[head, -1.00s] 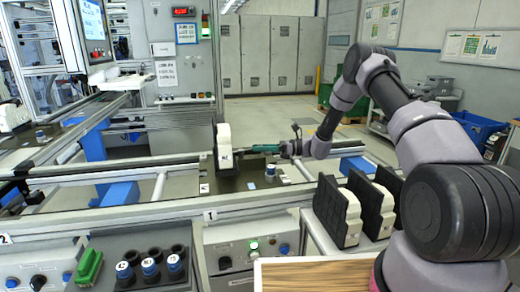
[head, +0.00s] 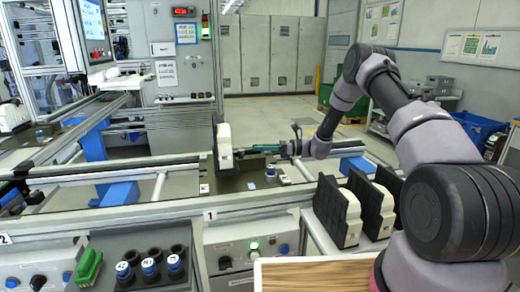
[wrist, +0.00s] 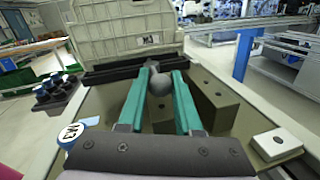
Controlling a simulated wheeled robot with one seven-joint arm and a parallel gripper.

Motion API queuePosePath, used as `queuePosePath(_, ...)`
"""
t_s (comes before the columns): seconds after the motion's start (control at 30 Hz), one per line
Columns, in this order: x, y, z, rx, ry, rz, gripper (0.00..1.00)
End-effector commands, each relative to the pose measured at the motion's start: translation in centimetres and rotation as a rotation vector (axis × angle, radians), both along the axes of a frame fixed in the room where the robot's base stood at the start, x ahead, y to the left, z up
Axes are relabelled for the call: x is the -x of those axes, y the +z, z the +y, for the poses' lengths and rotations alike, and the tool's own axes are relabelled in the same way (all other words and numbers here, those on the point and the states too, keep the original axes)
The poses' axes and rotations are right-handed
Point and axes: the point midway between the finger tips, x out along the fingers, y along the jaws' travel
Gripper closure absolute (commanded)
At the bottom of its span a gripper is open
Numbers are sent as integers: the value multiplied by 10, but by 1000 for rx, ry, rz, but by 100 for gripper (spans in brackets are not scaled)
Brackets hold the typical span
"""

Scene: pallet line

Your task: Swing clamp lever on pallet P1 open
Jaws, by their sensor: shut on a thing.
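My gripper (head: 240,150) reaches over the conveyor from the right. In the wrist view its teal fingers (wrist: 160,78) are shut on the dark round knob (wrist: 159,84) of the clamp lever. The rest of the lever is mostly hidden behind the knob and fingers. The knob is just in front of an upright white housing (wrist: 125,29) in a black holder, which also shows in the head view (head: 224,141). They stand on an olive-brown pallet (wrist: 95,107). A brown block (wrist: 214,107) is right of the fingers. Whether the lever is open or closed I cannot tell.
A blue-and-white cylinder (wrist: 70,133) stands left of the fingers, and a pale block (wrist: 277,142) lies at right. Conveyor rails (head: 120,170) run across. Several white housings in black holders (head: 340,213) stand at front right. A control box (head: 245,250) is in front.

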Motion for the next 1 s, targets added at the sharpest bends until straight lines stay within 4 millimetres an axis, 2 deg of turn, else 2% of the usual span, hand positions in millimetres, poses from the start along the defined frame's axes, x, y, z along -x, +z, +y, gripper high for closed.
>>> queuePosePath(0.53, 3, 1, 0, -2, -32, 0, 100)
queuePosePath(1.0, 28, 1, 0, -3, -372, 2, 100)
